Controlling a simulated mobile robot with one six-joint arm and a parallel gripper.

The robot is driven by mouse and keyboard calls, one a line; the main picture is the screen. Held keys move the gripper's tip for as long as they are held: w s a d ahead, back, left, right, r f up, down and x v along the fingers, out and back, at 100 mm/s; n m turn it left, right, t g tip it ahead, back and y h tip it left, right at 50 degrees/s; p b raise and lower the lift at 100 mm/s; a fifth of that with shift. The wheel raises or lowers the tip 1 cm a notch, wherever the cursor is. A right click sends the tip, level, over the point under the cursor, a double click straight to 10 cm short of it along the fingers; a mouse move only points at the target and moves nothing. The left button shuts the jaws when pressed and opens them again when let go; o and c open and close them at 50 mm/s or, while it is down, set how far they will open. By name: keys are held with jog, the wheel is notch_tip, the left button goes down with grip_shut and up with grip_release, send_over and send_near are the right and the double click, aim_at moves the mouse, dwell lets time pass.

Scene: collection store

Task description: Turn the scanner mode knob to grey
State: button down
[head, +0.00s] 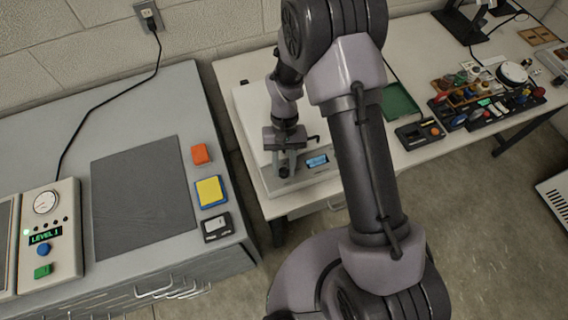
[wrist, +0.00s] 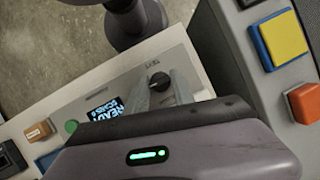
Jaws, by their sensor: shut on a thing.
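The scanner (head: 250,115) is a pale box on the white table, with a small lit blue display (head: 317,161) on its front. In the wrist view, the scanner's front panel (wrist: 185,60) shows the display (wrist: 106,108) with pale text and a dark round mode knob (wrist: 159,81). My gripper (wrist: 164,86) is shut on the knob, one pale finger on each side. A small label by the knob is too small to read, and I cannot tell which mode the knob points at. In the head view my gripper (head: 285,169) is at the scanner's front and hides the knob.
A grey cabinet on the left bears an orange block (head: 201,154), a yellow pad (head: 211,191), a white switch (head: 216,227) and a control panel (head: 63,215). A green tray (head: 400,103) and a cluttered rack (head: 465,100) are on the right. A floor gap separates the furniture.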

jog(key=shift+n, duration=0.4)
jog(key=c, duration=1.4)
grip_release()
jog(key=shift+d, duration=0.1)
jog(key=p+v, duration=0.5)
jog(key=v, duration=1.2)
jog(key=shift+r, duration=0.25)
